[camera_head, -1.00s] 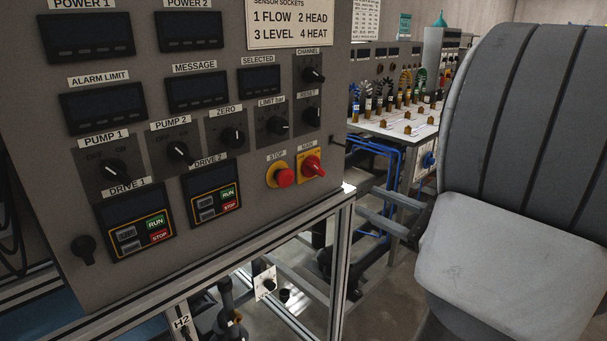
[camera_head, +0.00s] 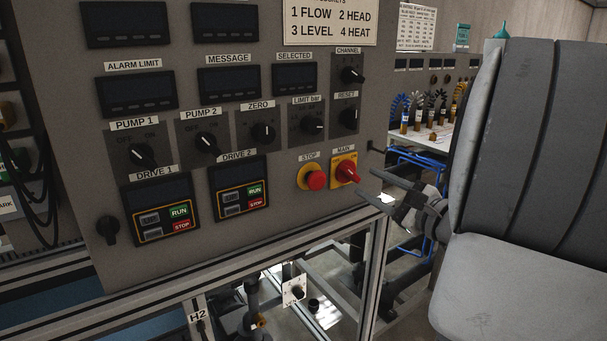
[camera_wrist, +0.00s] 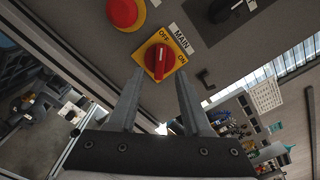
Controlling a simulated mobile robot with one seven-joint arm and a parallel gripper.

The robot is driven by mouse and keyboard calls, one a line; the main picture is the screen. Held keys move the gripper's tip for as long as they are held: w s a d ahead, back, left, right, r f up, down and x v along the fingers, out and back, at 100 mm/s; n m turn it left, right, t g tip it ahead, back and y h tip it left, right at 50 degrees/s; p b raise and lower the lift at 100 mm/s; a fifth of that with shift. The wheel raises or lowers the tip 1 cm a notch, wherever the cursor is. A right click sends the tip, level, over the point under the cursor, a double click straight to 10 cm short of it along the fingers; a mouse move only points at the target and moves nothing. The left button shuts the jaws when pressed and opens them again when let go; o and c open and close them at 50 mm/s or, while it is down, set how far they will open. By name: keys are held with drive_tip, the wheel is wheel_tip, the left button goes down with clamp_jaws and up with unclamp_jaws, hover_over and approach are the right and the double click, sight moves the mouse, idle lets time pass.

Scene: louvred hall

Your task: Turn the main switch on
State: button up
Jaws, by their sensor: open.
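The main switch (camera_head: 348,172) is a red rotary handle on a yellow plate, at the lower right of the grey control panel. In the wrist view the switch (camera_wrist: 159,58) lies just beyond and between my fingertips, with OFF and ON marked on its plate. The handle's bar runs roughly up and down in that view; I cannot tell its exact setting. My gripper (camera_head: 368,184) is open and empty, to the right of the switch in the head view. In the wrist view my gripper (camera_wrist: 160,74) has its two fingers spread, apparently clear of the handle.
A red STOP button (camera_head: 317,180) on a yellow base sits just left of the switch. Black knobs, including the RESET knob (camera_head: 348,118), are above. A small black hook (camera_head: 375,148) sticks out at the panel's right edge. A metal frame (camera_head: 374,255) stands below.

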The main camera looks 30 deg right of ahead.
sight(354, 176)
drive_tip(key=shift+w+a+b, duration=0.15)
drive_tip(key=shift+w, duration=1.25)
drive_tip(key=shift+w+a+b, duration=0.1)
drive_tip(key=shift+w+b, duration=0.05)
drive_tip(key=shift+w, duration=1.2)
clamp_jaws()
